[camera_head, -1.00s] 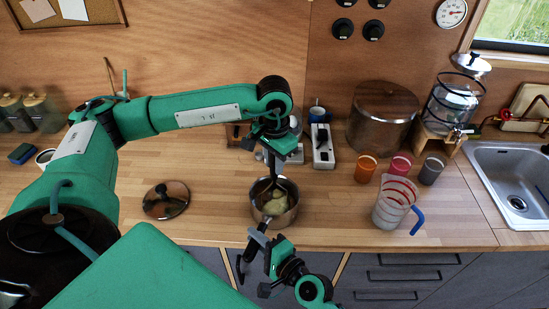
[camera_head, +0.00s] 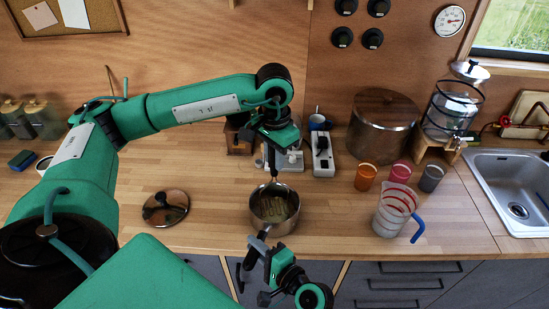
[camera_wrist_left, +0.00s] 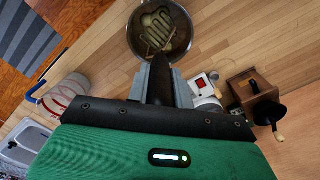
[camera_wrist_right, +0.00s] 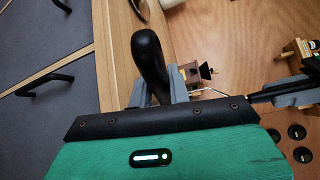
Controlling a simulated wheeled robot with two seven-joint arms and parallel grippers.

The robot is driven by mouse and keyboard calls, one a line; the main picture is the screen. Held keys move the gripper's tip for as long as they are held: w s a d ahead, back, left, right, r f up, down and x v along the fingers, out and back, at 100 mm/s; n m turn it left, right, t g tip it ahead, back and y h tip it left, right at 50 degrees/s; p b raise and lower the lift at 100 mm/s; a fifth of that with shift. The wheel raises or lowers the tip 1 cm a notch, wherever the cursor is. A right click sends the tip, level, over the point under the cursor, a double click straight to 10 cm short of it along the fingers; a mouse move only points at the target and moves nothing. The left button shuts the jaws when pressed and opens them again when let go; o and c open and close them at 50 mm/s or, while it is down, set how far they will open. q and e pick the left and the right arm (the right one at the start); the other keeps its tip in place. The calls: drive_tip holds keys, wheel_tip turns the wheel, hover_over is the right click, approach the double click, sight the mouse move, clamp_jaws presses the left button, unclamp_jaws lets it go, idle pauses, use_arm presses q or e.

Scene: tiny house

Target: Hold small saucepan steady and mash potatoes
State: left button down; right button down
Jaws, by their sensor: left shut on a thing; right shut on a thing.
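The small saucepan (camera_head: 254,218) stands on the wooden counter and also shows in the left wrist view (camera_wrist_left: 186,42). My left gripper (camera_head: 271,160) is above it, shut on the dark handle of the potato masher (camera_wrist_left: 160,82). The masher's wavy wire head is over or inside the pan; its exact height is unclear. Pale potato (camera_wrist_left: 150,18) shows by the wires in the left wrist view, partly hidden by them. My right gripper (camera_head: 264,256) is shut on the saucepan's black handle, which also shows in the right wrist view (camera_wrist_right: 149,62), at the counter's front edge.
A lid (camera_head: 165,208) lies left of the pan. A striped measuring jug (camera_head: 392,212) and several cups stand to the right, near a big pot (camera_head: 383,125). Counter around the pan is clear.

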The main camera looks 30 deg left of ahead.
use_arm(q)
drive_tip(key=shift+w, duration=0.15)
use_arm(e)
drive_tip(key=shift+r, duration=0.1)
use_arm(q)
drive_tip(key=shift+w+a+f, duration=0.1)
drive_tip(key=shift+w+a, duration=0.15)
drive_tip(key=shift+w, duration=0.45)
drive_tip(key=shift+f, duration=0.15)
wheel_tip(320, 180, down, 4)
drive_tip(key=shift+f, duration=0.1)
idle(0.6)
drive_tip(key=shift+r, duration=2.35)
